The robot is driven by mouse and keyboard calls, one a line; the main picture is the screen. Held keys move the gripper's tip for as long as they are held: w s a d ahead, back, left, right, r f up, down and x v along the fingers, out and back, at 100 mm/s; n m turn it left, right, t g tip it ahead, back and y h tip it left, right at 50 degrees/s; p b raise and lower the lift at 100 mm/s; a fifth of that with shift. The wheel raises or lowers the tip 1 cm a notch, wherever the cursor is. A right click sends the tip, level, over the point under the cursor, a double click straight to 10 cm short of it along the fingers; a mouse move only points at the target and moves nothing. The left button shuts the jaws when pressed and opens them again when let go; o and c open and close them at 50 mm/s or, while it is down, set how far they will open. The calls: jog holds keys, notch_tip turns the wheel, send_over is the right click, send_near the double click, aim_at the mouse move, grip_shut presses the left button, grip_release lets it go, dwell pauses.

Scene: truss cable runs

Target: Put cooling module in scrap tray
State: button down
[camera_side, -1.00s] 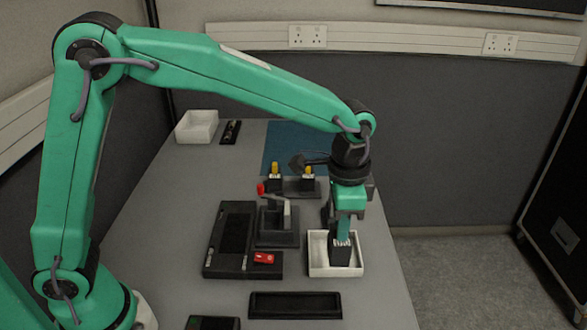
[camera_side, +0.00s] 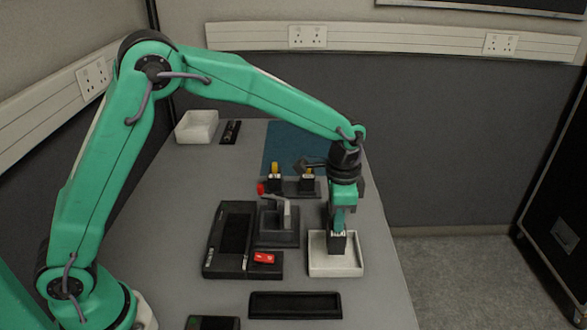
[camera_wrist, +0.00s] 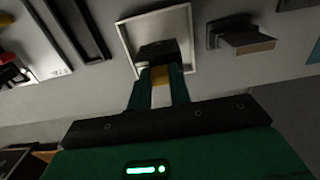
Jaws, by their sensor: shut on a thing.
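My gripper (camera_side: 337,230) is shut on a dark block with a pale ribbed top and a yellow grip, which looks like the cooling module (camera_side: 337,243). The block hangs upright over a shallow white tray (camera_side: 336,271), within its rim toward the back. In the wrist view my gripper (camera_wrist: 160,88) has its fingers on the block's yellow part, with the dark block (camera_wrist: 160,50) beyond them against the tray (camera_wrist: 124,30). The fingers partly hide the block. A second white tray (camera_side: 197,126) stands at the back left; no label shows which is the scrap tray.
Two yellow-topped blocks stand in a rack (camera_side: 292,188) behind. A lever fixture (camera_side: 278,228) with a red knob and a dark case (camera_side: 229,245) with a red part (camera_side: 264,258) stand left of the near tray. An empty black tray (camera_side: 295,306) lies in front.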

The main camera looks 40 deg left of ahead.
jog(key=shift+f, duration=1.4)
jog(key=shift+f, duration=0.35)
jog(key=c, duration=1.3)
grip_release()
jog(key=shift+r, duration=0.1)
notch_tip(320, 180, up, 12)
jog(key=shift+f, duration=0.25)
jog(key=shift+r, duration=0.5)
jog(key=shift+a, duration=0.1)
